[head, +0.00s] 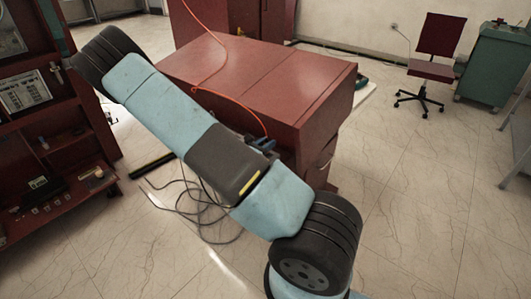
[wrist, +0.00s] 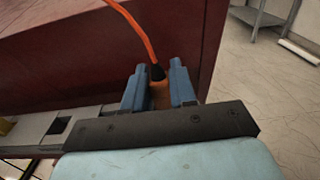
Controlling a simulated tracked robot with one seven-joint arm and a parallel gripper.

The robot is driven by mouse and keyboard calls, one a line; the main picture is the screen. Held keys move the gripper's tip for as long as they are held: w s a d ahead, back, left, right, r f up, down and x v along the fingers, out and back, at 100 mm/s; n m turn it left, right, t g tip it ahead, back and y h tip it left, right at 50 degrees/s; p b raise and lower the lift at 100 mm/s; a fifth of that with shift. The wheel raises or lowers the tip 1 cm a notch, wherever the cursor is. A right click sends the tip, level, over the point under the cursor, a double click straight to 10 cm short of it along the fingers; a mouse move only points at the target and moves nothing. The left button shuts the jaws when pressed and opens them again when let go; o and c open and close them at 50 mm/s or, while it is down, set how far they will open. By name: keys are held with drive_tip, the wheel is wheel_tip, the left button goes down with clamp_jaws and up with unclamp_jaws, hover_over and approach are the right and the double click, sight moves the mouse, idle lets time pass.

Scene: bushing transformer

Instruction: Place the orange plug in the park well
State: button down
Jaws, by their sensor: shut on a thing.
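My gripper (wrist: 159,90) shows in the wrist view with its two blue fingers on either side of the orange plug (wrist: 159,86), and it is shut on the plug. The plug has a black collar on top, and an orange cable runs up from it. Its lower end is hidden behind the gripper's dark bar. A grey block with a dark square opening (wrist: 59,126) lies left of my gripper; it may be the park well, but I cannot tell. In the head view my gripper (head: 264,145) is beside the red cabinet's near side, mostly hidden by my arm.
The large red cabinet (head: 260,75) stands close to my gripper, with the orange cable lying over its top. Dark cables (head: 205,205) lie on the floor below. A red shelf unit (head: 55,130) stands at left. The floor at right is clear up to the chair (head: 435,60).

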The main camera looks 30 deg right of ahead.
drive_tip(key=shift+w+d+f, duration=0.2)
drive_tip(key=shift+d+f, duration=0.1)
drive_tip(key=shift+f, duration=0.15)
drive_tip(key=shift+w+d+f, duration=0.2)
drive_tip(key=shift+d+f, duration=0.05)
drive_tip(key=shift+f, duration=1.65)
drive_tip(key=c, duration=0.9)
unclamp_jaws()
drive_tip(key=shift+f, duration=0.1)
